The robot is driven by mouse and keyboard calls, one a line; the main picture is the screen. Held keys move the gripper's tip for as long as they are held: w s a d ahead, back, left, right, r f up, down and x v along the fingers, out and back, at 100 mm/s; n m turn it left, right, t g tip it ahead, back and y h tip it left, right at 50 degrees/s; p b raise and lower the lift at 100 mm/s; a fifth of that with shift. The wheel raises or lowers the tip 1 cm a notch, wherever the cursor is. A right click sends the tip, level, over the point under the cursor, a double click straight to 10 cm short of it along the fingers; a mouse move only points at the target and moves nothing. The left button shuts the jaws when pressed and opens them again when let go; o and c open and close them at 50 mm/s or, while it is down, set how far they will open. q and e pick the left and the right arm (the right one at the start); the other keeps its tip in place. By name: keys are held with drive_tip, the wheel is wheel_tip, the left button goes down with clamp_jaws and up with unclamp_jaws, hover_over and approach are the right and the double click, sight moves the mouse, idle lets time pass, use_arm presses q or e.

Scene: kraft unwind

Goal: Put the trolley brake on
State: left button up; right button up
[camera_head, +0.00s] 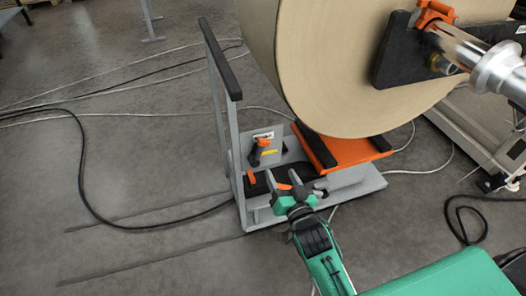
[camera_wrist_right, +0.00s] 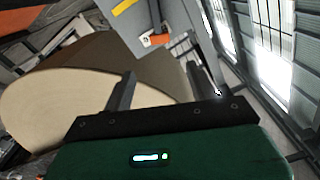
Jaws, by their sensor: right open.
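The trolley (camera_head: 357,187) stands under a large kraft roll, with a grey base and a tall grey push frame with a black top bar. My right gripper (camera_head: 282,180) is open and empty, over the trolley's near side, in front of and below the lever. Its two fingers stand apart in the right wrist view (camera_wrist_right: 161,75). My left gripper is not in view.
The big kraft roll (camera_head: 330,60) hangs above the trolley's orange bed (camera_head: 355,151), close to it. A shaft (camera_head: 470,55) with an orange clamp holds the roll. The push frame (camera_head: 222,100) rises left of the gripper.

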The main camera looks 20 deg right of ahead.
sight(266, 143)
drive_tip(key=w+b, duration=0.1)
drive_tip(key=w, duration=1.2)
drive_tip(key=shift+w+a, duration=0.15)
drive_tip(key=shift+a, duration=0.05)
drive_tip(key=shift+w, duration=0.25)
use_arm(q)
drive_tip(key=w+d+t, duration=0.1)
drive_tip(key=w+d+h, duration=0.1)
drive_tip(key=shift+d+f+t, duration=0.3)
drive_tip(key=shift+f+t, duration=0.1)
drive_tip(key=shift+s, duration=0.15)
use_arm(e)
drive_tip(key=shift+c, duration=0.2)
